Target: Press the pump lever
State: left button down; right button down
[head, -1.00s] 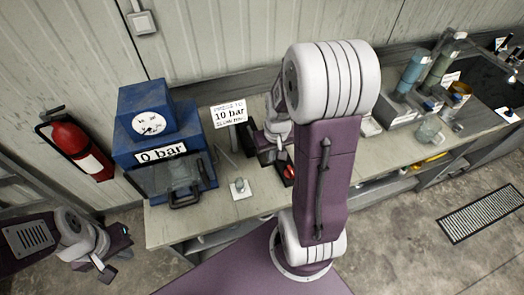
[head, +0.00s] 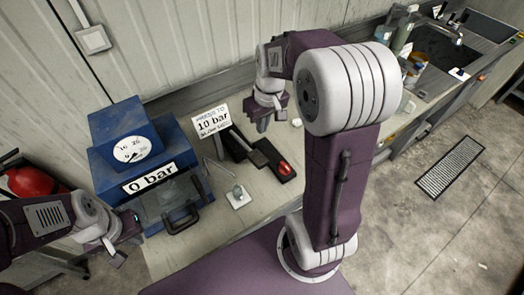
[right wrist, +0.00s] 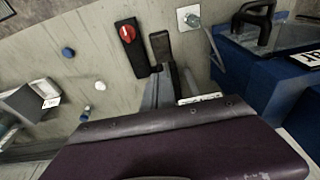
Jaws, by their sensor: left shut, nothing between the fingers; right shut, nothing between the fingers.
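The pump lever (head: 282,167), a dark bar with a red end, lies beside a dark base block (head: 235,146) on the bench. Its red end (right wrist: 127,33) also shows in the right wrist view. A blue press (head: 130,134) with a round dial and a "0 bar" display (head: 150,178) stands to the left. My right gripper (head: 264,124) is shut and empty, above the bench behind the lever and apart from it. In the right wrist view its fingers (right wrist: 168,72) point toward the lever area. My left gripper (head: 120,256) is shut and empty, low in front of the press.
A sign reading "10 bar" (head: 212,122) stands behind the pump. A small metal post on a white plate (head: 238,196) sits between press and lever. A red extinguisher (head: 28,181) is at the far left. Bottles and a sink (head: 430,50) are at the back right.

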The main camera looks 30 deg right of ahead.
jog(key=p, duration=0.2)
send_over(258, 156)
notch_tip(258, 156, down, 13)
jog(key=shift+s+r, duration=0.15)
jog(key=shift+s+f, duration=0.1)
jog(key=shift+f, duration=0.4)
pick_arm(q)
jog(key=shift+w+a+r, duration=0.15)
jog(key=shift+r, duration=0.35)
jog(key=shift+w+a+r, duration=0.1)
jog(key=shift+w+r, duration=0.05)
jog(key=shift+r, duration=0.3)
pick_arm(e)
jog(key=shift+f, duration=0.1)
jog(key=shift+s+d, duration=0.1)
